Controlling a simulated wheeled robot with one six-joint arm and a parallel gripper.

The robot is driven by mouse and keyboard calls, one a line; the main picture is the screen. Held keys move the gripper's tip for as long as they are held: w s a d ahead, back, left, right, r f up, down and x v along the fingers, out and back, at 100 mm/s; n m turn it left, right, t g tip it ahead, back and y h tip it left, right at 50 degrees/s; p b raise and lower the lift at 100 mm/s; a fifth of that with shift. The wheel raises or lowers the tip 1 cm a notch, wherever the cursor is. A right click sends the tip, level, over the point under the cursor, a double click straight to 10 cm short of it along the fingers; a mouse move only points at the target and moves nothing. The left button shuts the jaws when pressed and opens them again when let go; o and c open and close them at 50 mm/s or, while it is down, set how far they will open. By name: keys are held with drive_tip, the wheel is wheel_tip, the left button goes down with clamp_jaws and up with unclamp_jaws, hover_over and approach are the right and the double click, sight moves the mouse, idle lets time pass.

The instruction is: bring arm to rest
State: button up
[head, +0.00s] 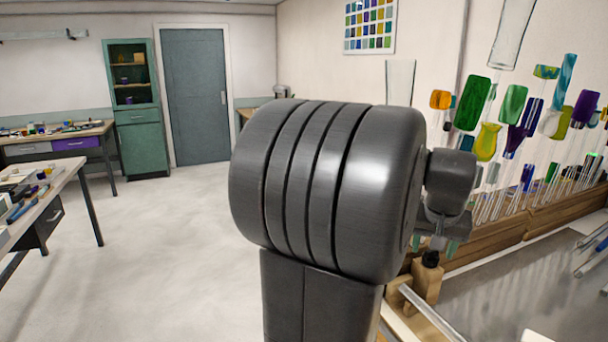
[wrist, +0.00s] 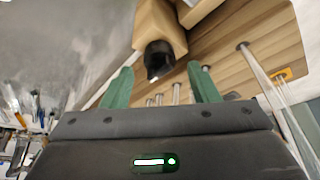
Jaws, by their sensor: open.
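My gripper (wrist: 161,76) shows in the wrist view with two green fingers spread apart. Nothing is held between them. Beyond the fingers and between them in the picture is a wooden block (wrist: 158,22) with a black knob (wrist: 159,58); I cannot tell the exact distance. In the head view a large dark grey part of my arm fills the middle.
Coloured glass pieces on rods (head: 485,142) stand in a wooden rack (head: 540,222) at the right. A grey bench top (head: 510,275) holds metal rods at its right edge. A cluttered table (head: 75,163) is at the left. The pale floor (head: 170,250) is open at centre-left.

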drive_tip(key=shift+f+m+h, duration=0.1)
drive_tip(key=shift+m+h, duration=0.2)
drive_tip(key=shift+m, duration=0.2)
drive_tip(key=v, duration=0.9)
drive_tip(key=shift+r+b, duration=0.35)
drive_tip(key=shift+b, duration=0.05)
drive_tip(key=shift+a, duration=0.1)
